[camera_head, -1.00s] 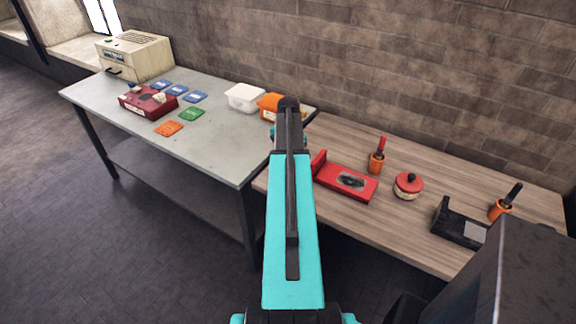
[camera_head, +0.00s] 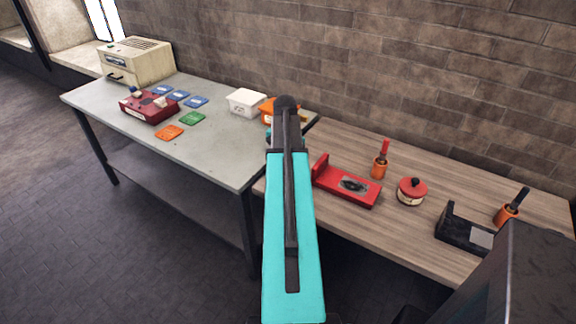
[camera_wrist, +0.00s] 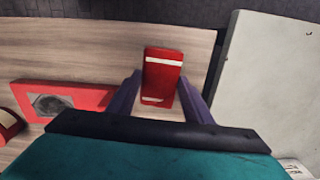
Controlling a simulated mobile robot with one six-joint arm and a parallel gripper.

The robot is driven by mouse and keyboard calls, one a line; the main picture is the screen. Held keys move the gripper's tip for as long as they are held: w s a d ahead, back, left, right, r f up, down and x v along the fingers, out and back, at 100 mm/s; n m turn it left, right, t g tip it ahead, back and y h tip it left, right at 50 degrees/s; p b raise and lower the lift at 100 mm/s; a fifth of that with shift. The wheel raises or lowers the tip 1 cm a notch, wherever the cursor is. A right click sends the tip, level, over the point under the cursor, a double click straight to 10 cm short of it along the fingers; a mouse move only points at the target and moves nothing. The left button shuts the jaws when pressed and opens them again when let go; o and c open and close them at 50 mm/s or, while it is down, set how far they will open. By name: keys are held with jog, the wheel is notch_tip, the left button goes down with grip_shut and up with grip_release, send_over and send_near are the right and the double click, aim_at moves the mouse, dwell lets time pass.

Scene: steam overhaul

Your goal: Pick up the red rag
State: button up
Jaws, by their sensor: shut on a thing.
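The red rag (camera_wrist: 163,74), a folded red piece with white stripes, sits between the two purple fingers of my gripper (camera_wrist: 160,92) in the wrist view. My gripper is shut on it. The wooden bench top (camera_wrist: 100,50) shows behind and below the rag; I cannot tell whether the rag is touching it. In the head view my own arm hides the rag and the gripper's fingers.
A red holder with a dark plate (camera_head: 346,186) stands on the wooden bench (camera_head: 400,233), right of my arm. The grey table (camera_head: 215,150) holds several coloured cards, a white tub (camera_head: 245,101) and an orange tub (camera_head: 268,108).

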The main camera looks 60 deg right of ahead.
jog(key=s+a+r+b, duration=0.1)
jog(key=s+a+b, duration=0.1)
jog(key=a, duration=0.9)
jog(key=shift+s, duration=0.4)
